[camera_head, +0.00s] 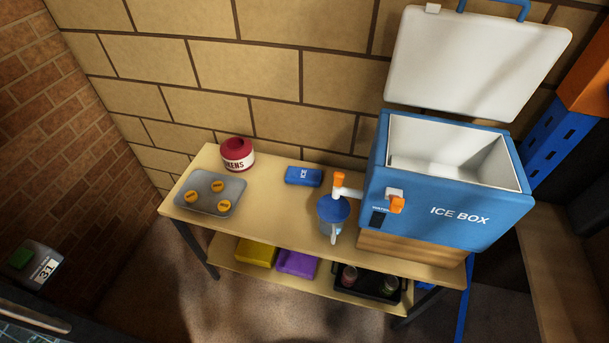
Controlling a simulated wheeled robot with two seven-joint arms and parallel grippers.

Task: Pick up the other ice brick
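A blue ice brick (304,176) with white lettering lies flat on the wooden table (275,215), towards its back edge, left of the ice box. The blue ice box (455,216) stands on a wooden block at the table's right end, with its white lid (475,65) open. A pale shape shows low in the white interior; I cannot tell whether it is a brick or part of the floor. Neither of my grippers is in view.
A grey tray (235,190) with yellow tokens and a red tin (238,154) are at left. A lower shelf holds yellow and purple items and a black crate (366,285).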

